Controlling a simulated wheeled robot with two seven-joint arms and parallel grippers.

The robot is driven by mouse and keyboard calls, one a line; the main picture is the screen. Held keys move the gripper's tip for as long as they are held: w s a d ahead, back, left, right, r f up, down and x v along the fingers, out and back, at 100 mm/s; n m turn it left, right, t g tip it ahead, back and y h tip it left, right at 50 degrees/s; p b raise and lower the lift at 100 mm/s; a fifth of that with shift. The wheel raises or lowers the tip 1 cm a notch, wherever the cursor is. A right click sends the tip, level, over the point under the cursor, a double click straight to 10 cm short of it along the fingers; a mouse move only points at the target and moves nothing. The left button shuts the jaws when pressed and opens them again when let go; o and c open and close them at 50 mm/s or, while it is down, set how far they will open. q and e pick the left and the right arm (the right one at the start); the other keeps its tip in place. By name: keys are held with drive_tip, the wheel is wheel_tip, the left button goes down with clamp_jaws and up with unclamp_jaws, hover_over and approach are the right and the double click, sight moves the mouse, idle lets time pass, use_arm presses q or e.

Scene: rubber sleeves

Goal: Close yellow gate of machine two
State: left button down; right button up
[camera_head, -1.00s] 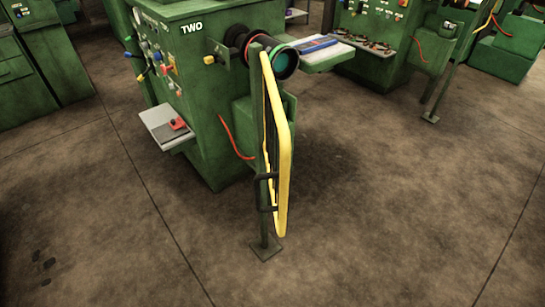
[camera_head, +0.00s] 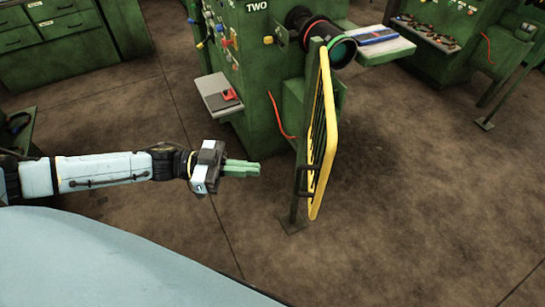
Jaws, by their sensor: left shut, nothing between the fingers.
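Machine two (camera_head: 262,62) is a green cabinet with a "TWO" label at the top centre. Its yellow gate (camera_head: 323,140) hangs on a green post (camera_head: 299,190) in front of the machine, and I see it nearly edge-on, swung out toward me. A dark handle (camera_head: 303,180) shows low beside the post. My left gripper (camera_head: 258,169) is shut and empty. It points right, to the left of the gate post and apart from it. My right gripper is not in view.
A small shelf with a red item (camera_head: 229,95) juts from the machine's left side. A side tray with a blue item (camera_head: 377,37) is at upper right. Another green post (camera_head: 487,124) stands at right. The floor around the gate is clear.

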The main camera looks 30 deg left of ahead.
use_arm(q)
drive_tip(key=p, duration=0.2)
approach(321, 173)
drive_tip(key=x, duration=0.5)
drive_tip(key=shift+w+d, duration=0.1)
drive_tip(key=shift+d, duration=0.1)
drive_tip(key=shift+w+d+f+p, duration=0.1)
drive_tip(key=shift+w+d+p, duration=0.2)
drive_tip(key=shift+d, duration=0.35)
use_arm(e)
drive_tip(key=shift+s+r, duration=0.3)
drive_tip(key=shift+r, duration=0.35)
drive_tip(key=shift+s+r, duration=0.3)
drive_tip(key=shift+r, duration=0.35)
